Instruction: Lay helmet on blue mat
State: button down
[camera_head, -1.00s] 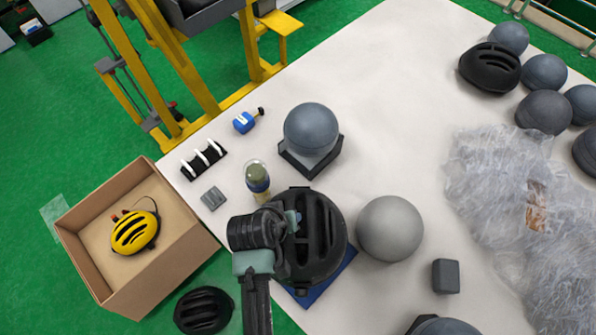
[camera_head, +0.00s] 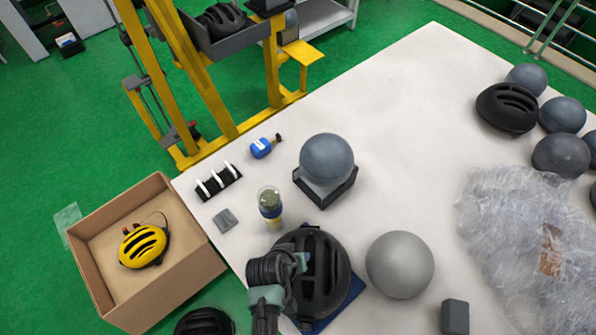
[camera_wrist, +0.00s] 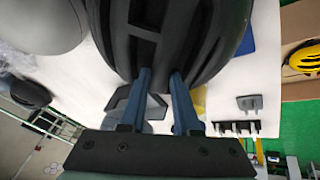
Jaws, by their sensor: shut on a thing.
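A black vented helmet (camera_head: 328,272) is over the blue mat (camera_head: 356,290) at the near edge of the white table. The mat's blue edge shows to the right of and below the helmet; the helmet hides the rest. My gripper (camera_head: 302,262) is shut on the helmet's left side in the head view. In the wrist view the two blue-grey fingers (camera_wrist: 160,78) reach onto the black helmet (camera_wrist: 195,45), and a blue corner of the mat (camera_wrist: 248,42) shows beside it. I cannot tell whether the helmet's underside touches the mat.
A grey ball (camera_head: 400,265) stands close to the helmet's right. A bottle (camera_head: 270,206) and a ball on a dark stand (camera_head: 327,160) are behind it. A cardboard box (camera_head: 190,288) with a yellow helmet (camera_head: 143,246) is left. Plastic wrap (camera_head: 520,225) covers the right.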

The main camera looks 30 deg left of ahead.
jog(key=c, duration=0.6)
grip_release()
jog(key=shift+f, duration=0.1)
jog(key=shift+c, duration=0.2)
jog(key=shift+r, duration=0.25)
jog(key=v, duration=1.2)
jog(key=shift+f, duration=0.1)
